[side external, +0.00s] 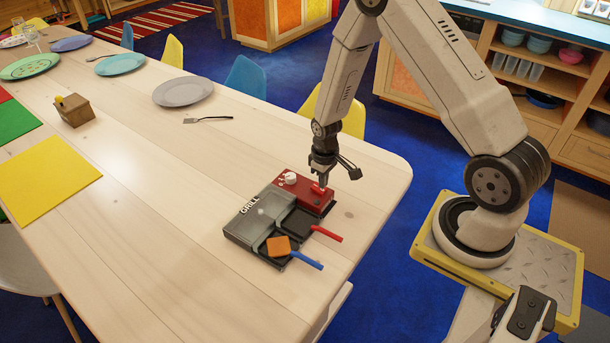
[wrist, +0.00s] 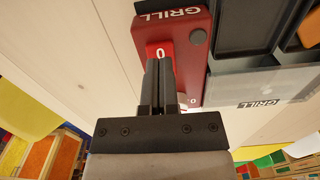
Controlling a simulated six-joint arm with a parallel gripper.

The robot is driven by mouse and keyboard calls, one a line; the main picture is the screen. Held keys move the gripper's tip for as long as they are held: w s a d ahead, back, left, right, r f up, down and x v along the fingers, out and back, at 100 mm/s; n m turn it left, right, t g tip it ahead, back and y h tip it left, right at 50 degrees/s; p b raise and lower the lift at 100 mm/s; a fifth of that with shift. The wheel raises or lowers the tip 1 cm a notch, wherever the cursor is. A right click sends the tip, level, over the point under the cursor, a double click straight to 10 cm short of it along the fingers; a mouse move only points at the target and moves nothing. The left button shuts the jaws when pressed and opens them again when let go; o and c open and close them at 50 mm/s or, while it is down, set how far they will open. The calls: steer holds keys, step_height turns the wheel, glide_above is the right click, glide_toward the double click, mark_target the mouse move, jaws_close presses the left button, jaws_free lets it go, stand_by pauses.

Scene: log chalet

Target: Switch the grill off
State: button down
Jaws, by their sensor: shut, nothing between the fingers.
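The grill (side external: 262,212) stands near the table's corner, with a grey body and a red control box (side external: 304,190) at its back right. In the wrist view the red box (wrist: 200,70) bears the word GRILL. A red switch (wrist: 158,48) marked 0 sits on it, beside a small dark round spot (wrist: 198,37). My gripper (side external: 320,184) is shut and empty, pointing down at the switch end of the box. In the wrist view the fingertips (wrist: 160,64) are right at the switch and hide part of it; I cannot tell whether they touch it.
A white knob (side external: 291,178) is on the box. Pans with a red handle (side external: 327,234) and a blue handle (side external: 307,260) stick out in front; an orange square (side external: 278,246) lies on the blue one.

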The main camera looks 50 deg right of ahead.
mark_target(322, 191)
steer(key=shift+r, duration=2.45)
steer(key=shift+a+r, duration=0.3)
steer(key=shift+r, duration=0.15)
steer(key=s+a+r+t, duration=0.1)
steer(key=s+a+r, duration=0.3)
steer(key=a+r, duration=0.1)
steer(key=s+a+r+t, duration=0.1)
steer(key=s+a+r, duration=0.3)
steer(key=a+r, duration=0.2)
steer(key=shift+s+a+r+t, duration=0.2)
steer(key=shift+s+r+t, duration=0.1)
steer(key=shift+r, duration=1)
